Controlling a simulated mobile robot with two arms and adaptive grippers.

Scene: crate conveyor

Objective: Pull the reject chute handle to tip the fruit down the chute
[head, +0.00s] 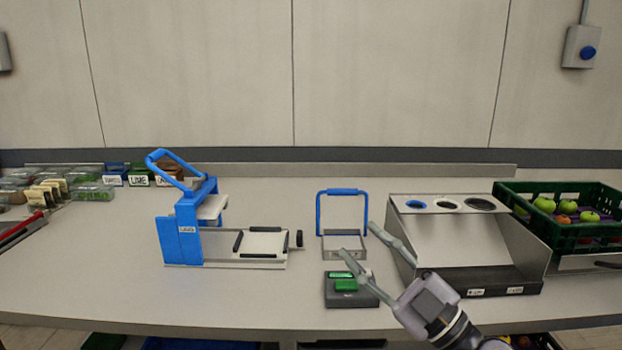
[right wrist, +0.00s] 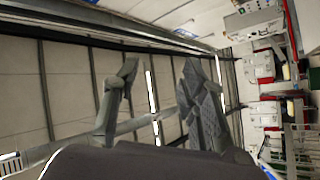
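A blue U-shaped handle (head: 342,192) stands upright on a small metal tray unit (head: 344,252) in the middle of the table. I see no fruit on this unit, though my gripper partly overlaps it. To its right is a grey metal chute-like box (head: 455,240) with a sloping face and round holes along its top. My right gripper (head: 358,239) is open and empty, in front of the tray unit and the box's left side in the head view. Its spread fingers also show in the right wrist view (right wrist: 158,65), with nothing between them. My left gripper is not in view.
A grey device with a green display (head: 350,292) sits at the front. A blue press-like stand (head: 183,228) is to the left. A green crate (head: 560,232) of apples stands at the right. Labelled boxes and packs (head: 92,190) fill the far left. The table's front left is clear.

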